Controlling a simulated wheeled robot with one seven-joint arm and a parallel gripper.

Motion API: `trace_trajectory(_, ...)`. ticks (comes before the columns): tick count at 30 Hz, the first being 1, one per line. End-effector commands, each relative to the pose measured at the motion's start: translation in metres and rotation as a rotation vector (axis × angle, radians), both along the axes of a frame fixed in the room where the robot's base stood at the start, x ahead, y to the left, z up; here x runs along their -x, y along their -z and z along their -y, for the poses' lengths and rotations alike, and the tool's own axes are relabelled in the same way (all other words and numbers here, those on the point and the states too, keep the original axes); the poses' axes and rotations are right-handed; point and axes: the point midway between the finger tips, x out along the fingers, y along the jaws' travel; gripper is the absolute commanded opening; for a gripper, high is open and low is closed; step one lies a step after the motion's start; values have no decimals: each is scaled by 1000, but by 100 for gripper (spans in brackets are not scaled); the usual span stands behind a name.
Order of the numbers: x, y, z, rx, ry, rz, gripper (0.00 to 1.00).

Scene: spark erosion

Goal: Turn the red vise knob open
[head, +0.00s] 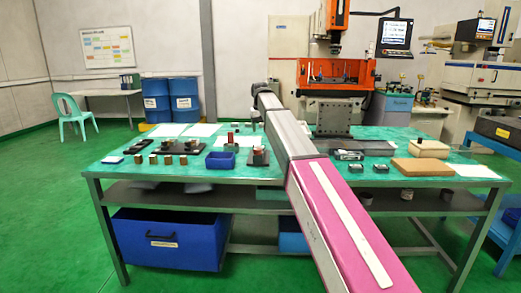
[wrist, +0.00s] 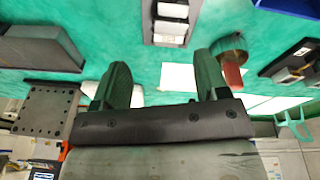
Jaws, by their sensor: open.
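A small red piece (head: 230,139) stands upright on the green table behind the blue bin; a red block beside a round brownish part (wrist: 231,73) shows in the wrist view, just right of the fingers. I cannot tell for sure whether either is the vise knob. A dark base with a brownish-red part (head: 258,155) sits right of the bin. My gripper (wrist: 161,82) is open, with nothing between its two dark fingers. In the head view my gripper (head: 256,118) is small, above the back of the table, partly hidden by my arm.
The green-topped table (head: 120,172) carries a small blue bin (head: 220,161), several small blocks at the left, and a tan board (head: 422,167) at the right. A dark plate fixture (head: 333,116) stands at the back, before the orange machine (head: 335,72). White sheets lie at the back left.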

Motion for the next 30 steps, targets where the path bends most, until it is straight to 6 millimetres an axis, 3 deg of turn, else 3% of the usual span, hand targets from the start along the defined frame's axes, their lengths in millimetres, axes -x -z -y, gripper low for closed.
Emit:
trace_trajectory(4,32,-7,-17,-32,38,-139,68)
trace_trajectory(11,45,-2,-22,-40,53,-197,68)
trace_trajectory(24,45,69,-21,-39,52,-194,68)
trace_trajectory(30,44,91,-21,-39,52,-194,68)
